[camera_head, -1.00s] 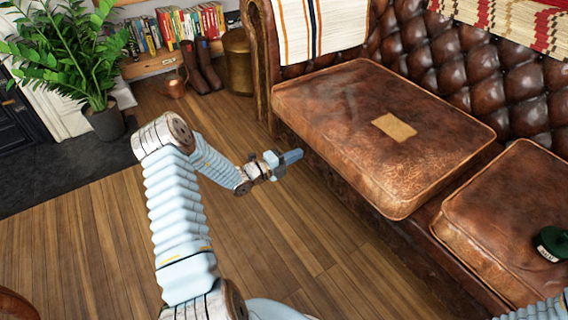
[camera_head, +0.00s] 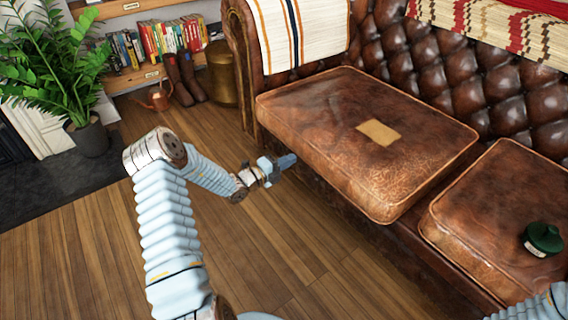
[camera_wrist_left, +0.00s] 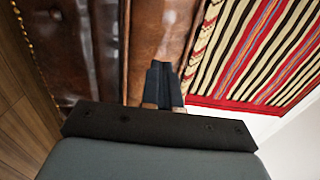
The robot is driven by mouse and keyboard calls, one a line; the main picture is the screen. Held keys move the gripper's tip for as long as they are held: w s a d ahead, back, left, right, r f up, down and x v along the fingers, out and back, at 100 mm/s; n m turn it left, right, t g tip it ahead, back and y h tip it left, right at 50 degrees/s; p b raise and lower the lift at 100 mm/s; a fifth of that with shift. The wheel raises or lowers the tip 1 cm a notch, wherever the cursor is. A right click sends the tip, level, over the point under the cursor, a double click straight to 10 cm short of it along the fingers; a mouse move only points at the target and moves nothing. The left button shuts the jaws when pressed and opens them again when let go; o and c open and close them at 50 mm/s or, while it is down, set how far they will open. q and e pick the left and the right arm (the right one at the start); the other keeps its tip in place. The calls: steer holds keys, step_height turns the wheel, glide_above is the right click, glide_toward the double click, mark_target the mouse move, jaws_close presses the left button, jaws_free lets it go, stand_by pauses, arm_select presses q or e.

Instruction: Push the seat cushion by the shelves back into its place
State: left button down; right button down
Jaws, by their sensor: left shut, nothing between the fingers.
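The left seat cushion (camera_head: 370,135), worn brown leather with a tan patch on top, lies on the sofa at the end nearer the shelves (camera_head: 150,72). Its front edge sticks out past the sofa's front. My left gripper (camera_head: 287,161) is shut and empty, just off the cushion's front edge near its left corner. I cannot tell whether it touches. In the left wrist view its closed fingers (camera_wrist_left: 163,85) point at brown leather, with a striped red cloth at right. My right gripper is out of view; only part of that arm shows at lower right.
A second seat cushion (camera_head: 510,215) lies to the right with a dark green object (camera_head: 543,238) on it. Boots (camera_head: 185,78), a copper can (camera_head: 158,97), a brass bin (camera_head: 222,75) and a potted plant (camera_head: 88,135) stand at back left. The wooden floor (camera_head: 270,240) before the sofa is clear.

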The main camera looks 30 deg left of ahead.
mark_target(305, 152)
arm_select(q)
steer(key=shift+x, duration=1.45)
steer(key=shift+w, duration=0.1)
steer(key=shift+b+x, duration=0.45)
steer(key=shift+x, duration=0.3)
steer(key=shift+p+v, duration=0.95)
steer(key=shift+v, duration=0.5)
steer(key=shift+a, duration=0.1)
